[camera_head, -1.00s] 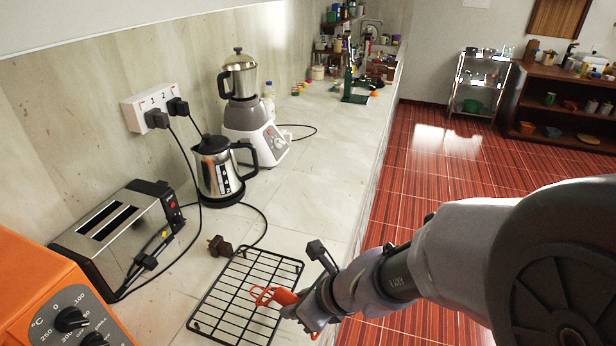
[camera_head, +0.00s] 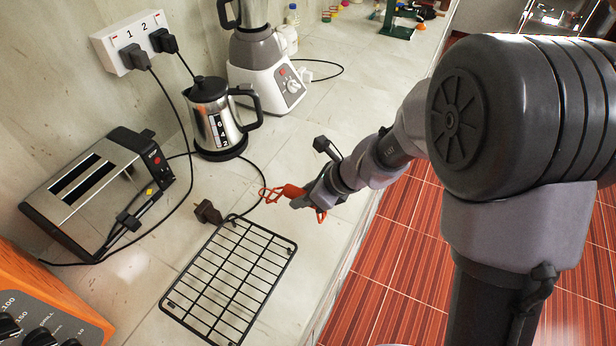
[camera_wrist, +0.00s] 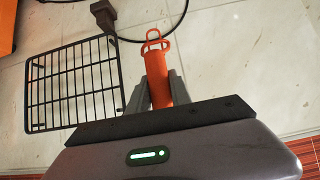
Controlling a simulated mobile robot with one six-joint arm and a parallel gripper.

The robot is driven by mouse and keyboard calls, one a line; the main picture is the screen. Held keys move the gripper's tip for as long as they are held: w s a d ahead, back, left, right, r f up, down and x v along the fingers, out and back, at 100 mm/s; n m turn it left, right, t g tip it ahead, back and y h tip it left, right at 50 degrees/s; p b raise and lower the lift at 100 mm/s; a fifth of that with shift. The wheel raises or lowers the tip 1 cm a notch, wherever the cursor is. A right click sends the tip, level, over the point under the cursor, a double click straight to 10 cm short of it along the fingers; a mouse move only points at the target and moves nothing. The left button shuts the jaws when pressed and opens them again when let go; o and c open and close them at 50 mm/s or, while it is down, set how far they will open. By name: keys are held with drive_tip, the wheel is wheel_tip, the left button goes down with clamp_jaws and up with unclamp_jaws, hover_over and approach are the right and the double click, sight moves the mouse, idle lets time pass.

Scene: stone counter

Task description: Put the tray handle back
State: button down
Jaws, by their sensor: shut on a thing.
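The tray handle (camera_head: 287,191) is orange, with a wire-like loop at its far end that points left in the head view. My gripper (camera_head: 309,199) is shut on it and holds it above the counter, beyond the far right corner of the black wire rack. In the wrist view the handle (camera_wrist: 157,70) stands between the two grey fingers (camera_wrist: 160,88), its loop end pointing away from my gripper. The part of the handle deep between the fingers is hidden.
The black wire rack (camera_head: 267,236) lies on the counter. An orange oven (camera_head: 48,300) with knobs stands at lower left. A toaster (camera_head: 100,185), a kettle (camera_head: 217,125) and a blender (camera_head: 262,75) line the wall. A loose plug (camera_head: 207,211) and cables lie near the rack. Counter right of the kettle is clear.

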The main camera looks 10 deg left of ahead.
drive_tip(key=w, duration=0.2)
drive_tip(key=shift+w+f, duration=0.15)
drive_tip(key=shift+w, duration=0.2)
drive_tip(key=shift+w+f+b, duration=0.25)
drive_tip(key=shift+f+b, duration=0.45)
drive_tip(key=shift+f, duration=0.3)
drive_tip(key=shift+w+f+b, duration=0.25)
drive_tip(key=shift+f+b, duration=0.4)
drive_tip(key=shift+f, duration=0.3)
drive_tip(key=c, duration=1.2)
unclamp_jaws()
drive_tip(key=shift+o, duration=0.2)
